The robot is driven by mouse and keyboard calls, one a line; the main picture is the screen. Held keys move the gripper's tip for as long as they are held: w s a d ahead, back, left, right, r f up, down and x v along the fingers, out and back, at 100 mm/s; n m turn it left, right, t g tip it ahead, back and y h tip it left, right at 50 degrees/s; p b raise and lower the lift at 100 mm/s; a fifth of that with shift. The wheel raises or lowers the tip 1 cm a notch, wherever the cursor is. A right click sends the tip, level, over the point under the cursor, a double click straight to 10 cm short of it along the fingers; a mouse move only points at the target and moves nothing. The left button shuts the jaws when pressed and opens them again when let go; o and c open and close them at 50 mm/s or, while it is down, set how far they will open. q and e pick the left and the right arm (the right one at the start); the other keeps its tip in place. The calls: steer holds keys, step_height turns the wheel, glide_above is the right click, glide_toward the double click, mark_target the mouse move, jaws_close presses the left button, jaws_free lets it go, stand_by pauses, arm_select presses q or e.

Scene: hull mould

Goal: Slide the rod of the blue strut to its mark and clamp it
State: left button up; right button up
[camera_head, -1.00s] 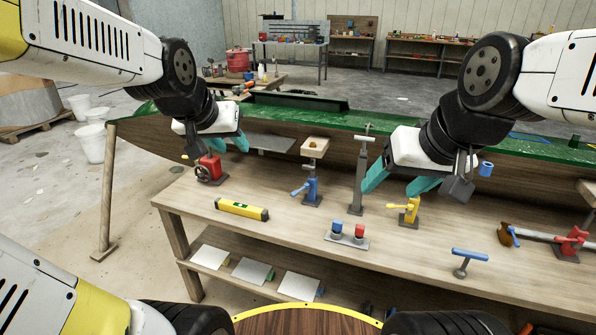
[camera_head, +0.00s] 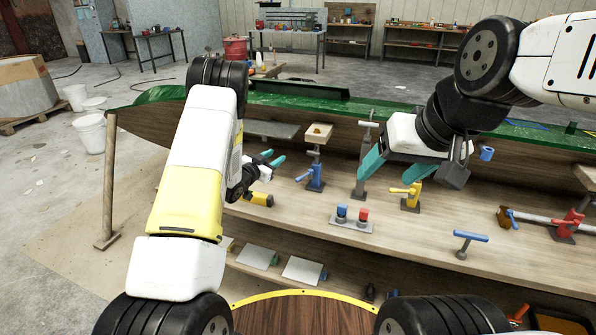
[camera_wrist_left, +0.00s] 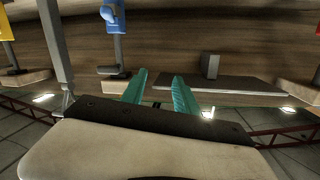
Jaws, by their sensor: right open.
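The blue strut (camera_head: 315,180) stands upright on the bench, its blue lever pointing left. Its grey rod (camera_head: 316,155) rises from the blue body to a wooden pad (camera_head: 319,131), which appears apart from the hull. In the left wrist view, upside down, the blue body (camera_wrist_left: 117,20), rod (camera_wrist_left: 118,50) and pad (camera_wrist_left: 115,87) show; I cannot make out a mark. My left gripper (camera_head: 274,160) is open and empty, left of the strut; its two fingers (camera_wrist_left: 158,92) are apart. My right gripper (camera_head: 388,166) is open and empty above the bench, near the yellow strut (camera_head: 409,197).
The green-edged hull (camera_head: 360,110) lies behind the bench (camera_head: 300,215). A grey post (camera_head: 362,160) stands between the blue strut and my right gripper.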

mark_target(296, 180)
arm_select(q)
steer(key=s+d+f+h, duration=0.1)
steer(key=f, duration=0.2)
steer(key=s+d+f+m+h, duration=0.1)
steer(key=s+f, duration=0.1)
steer(key=f, duration=0.1)
steer(key=s+d+f+m+g+h, duration=0.1)
steer(key=s+d+f+h, duration=0.1)
steer(key=f, duration=0.1)
steer(key=shift+s, duration=0.15)
steer(key=x, duration=0.7)
steer(key=shift+d, duration=0.2)
jaws_close()
stand_by(0.6)
